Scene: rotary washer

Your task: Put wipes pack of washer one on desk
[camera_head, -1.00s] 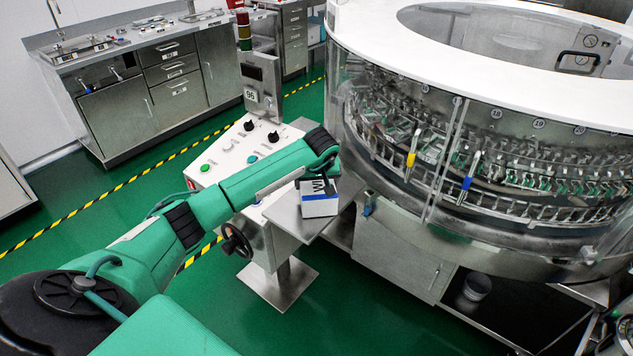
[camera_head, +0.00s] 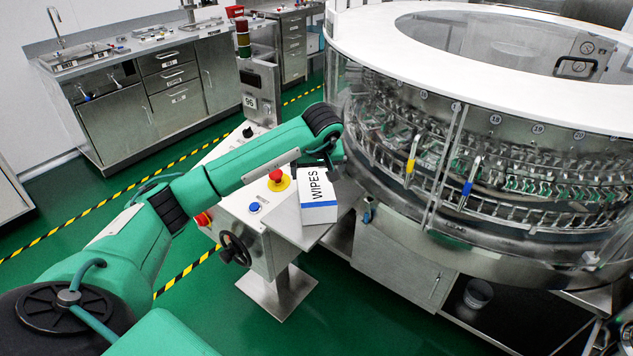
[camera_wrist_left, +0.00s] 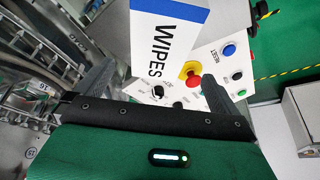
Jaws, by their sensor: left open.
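The wipes pack (camera_head: 318,198) is a white box with black WIPES lettering and a blue stripe. It appears to rest on a small metal shelf (camera_head: 298,234) beside the control console. My left gripper (camera_head: 328,162) is just above and behind the pack, its fingers partly hidden by the arm. In the left wrist view the pack (camera_wrist_left: 168,45) lies beyond and between the two spread fingers (camera_wrist_left: 152,80), which are open and not holding it. My right gripper is not in view.
The rotary washer (camera_head: 400,60) stands close on the right with a clear curved guard. The console has a red emergency button (camera_head: 276,176) and a handwheel (camera_head: 236,250). A steel counter with sinks and drawers (camera_head: 170,75) is at the back left. Green floor lies open between.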

